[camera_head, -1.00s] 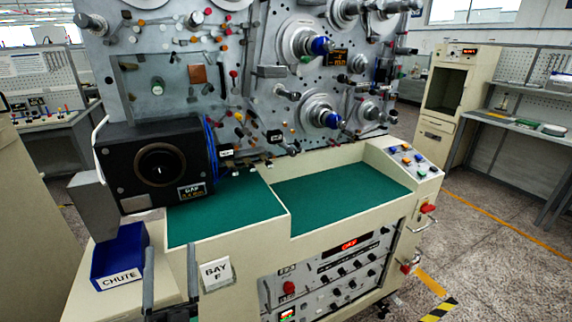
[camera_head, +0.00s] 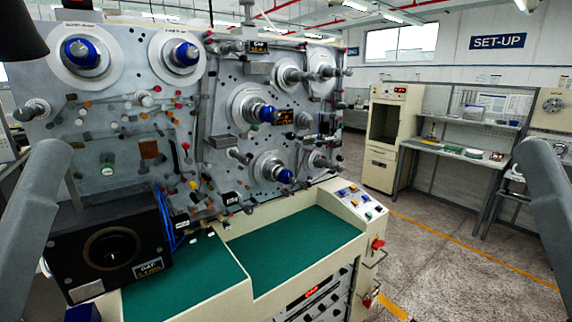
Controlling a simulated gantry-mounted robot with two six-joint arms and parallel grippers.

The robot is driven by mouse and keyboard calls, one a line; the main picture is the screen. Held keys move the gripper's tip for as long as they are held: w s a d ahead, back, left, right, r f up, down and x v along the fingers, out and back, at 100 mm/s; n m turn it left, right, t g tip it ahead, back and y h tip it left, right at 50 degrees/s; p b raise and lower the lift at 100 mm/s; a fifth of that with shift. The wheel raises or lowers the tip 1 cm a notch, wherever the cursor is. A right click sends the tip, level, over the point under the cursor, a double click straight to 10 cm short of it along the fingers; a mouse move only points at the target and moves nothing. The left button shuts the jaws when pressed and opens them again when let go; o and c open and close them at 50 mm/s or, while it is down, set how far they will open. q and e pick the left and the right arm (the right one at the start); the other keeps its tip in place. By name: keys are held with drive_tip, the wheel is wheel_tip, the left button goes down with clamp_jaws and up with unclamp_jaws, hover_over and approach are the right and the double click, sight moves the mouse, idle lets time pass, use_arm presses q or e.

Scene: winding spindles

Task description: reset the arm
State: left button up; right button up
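Grey links of my two arms show at the left edge (camera_head: 32,205) and right edge (camera_head: 555,205) of the head view. Neither gripper is in the picture, so their fingers and anything in them are hidden. The winding machine (camera_head: 110,130) stands in front of me, with a grey upright panel. Several spindles stick out of it, some with blue hubs, such as the upper left spindle (camera_head: 82,52) and the middle one (camera_head: 258,112). No loose thing is seen held.
A black box (camera_head: 108,245) with a round opening sits at the machine's lower left. The green worktop (camera_head: 290,245) looks clear. A button panel (camera_head: 360,205) is at its right end. Beyond are a cream cabinet (camera_head: 388,135), a bench (camera_head: 465,153) and open floor (camera_head: 450,260).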

wheel_tip(320, 180, up, 28)
drive_tip(key=p, duration=2.5)
drive_tip(key=shift+r, duration=0.15)
